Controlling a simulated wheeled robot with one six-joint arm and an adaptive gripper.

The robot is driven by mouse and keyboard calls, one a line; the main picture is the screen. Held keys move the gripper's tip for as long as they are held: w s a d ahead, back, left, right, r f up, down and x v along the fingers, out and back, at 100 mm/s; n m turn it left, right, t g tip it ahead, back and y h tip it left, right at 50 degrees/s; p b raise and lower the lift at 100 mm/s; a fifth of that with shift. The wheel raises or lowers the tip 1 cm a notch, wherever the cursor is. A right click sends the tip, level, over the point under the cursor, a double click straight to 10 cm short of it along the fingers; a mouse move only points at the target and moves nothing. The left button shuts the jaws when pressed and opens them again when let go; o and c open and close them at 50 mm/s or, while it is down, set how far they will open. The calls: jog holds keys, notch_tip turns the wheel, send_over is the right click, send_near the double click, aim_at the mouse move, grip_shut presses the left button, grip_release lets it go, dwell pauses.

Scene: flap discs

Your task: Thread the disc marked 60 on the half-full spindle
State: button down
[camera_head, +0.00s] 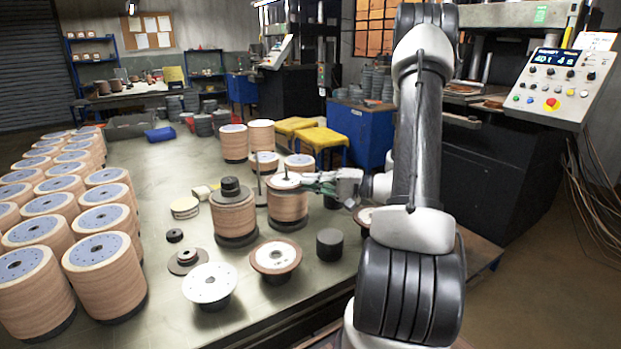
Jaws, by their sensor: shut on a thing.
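My gripper (318,187), with greenish fingers, reaches in from the right at the top of a brown disc stack (288,207). It is shut on the edge of a white-faced disc (285,182), which lies at or just above the stack's top; I cannot tell whether it touches. Another stack (233,216) to the left has dark pieces on top. A brown disc with a white centre (275,257) and a pale disc with holes (209,283) sit in front. I cannot read any number, so the 60 is not identified.
Many tall blue-topped disc stacks (105,275) fill the table's left side. A black cylinder (329,244) stands close in front of my gripper. More stacks (234,143) stand behind.

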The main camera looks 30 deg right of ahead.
jog(key=c, duration=1.6)
grip_release()
jog(key=shift+o, duration=0.2)
jog(key=v, duration=0.8)
